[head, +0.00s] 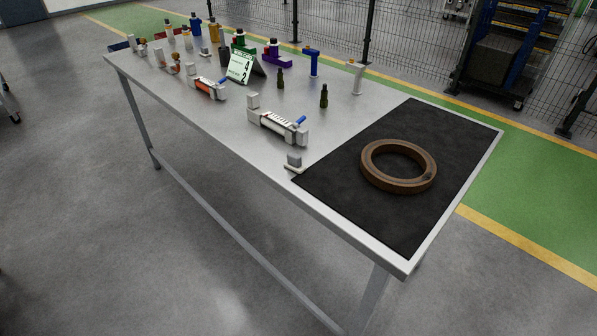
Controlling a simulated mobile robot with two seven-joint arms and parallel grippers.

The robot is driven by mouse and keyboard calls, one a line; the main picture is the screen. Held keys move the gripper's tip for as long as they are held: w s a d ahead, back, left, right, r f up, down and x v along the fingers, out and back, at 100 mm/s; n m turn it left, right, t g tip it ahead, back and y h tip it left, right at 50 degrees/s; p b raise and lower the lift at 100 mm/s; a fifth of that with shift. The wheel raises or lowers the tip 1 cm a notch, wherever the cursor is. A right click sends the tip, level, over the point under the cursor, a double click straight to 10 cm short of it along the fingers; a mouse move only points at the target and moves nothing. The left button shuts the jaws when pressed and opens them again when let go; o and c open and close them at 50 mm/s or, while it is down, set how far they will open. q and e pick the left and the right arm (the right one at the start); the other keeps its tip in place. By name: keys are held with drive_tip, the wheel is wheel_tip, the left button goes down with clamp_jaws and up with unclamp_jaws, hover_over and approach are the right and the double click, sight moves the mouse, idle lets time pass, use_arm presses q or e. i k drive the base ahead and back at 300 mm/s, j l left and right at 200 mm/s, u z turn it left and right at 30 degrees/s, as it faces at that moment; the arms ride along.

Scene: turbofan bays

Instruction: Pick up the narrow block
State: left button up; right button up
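A small grey block (294,159) sits on a thin pale base at the table's near edge, beside the left corner of the black mat. It is the most block-like small piece in view, but I cannot tell for sure that it is the narrow block. A light grey clamp-like device (278,124) with a blue lever lies behind it, and a similar one with an orange part (207,88) lies farther left. Neither of my grippers is in view.
The black mat (335,177) covers the table's right end and bears a brown ring (370,174). Several coloured bottles and tools stand along the back left, near a green-and-white sign (240,67). Bare tabletop (225,125) lies between the devices. A wire fence stands behind.

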sight(294, 162)
drive_tip(key=j+z, duration=0.1)
drive_tip(key=z, duration=1.05)
drive_tip(key=j+z, duration=0.7)
drive_tip(key=z, duration=0.2)
drive_tip(key=k+j+z, duration=0.2)
drive_tip(key=j, duration=0.2)
drive_tip(key=k+j+z, duration=0.2)
drive_tip(key=j, duration=0.15)
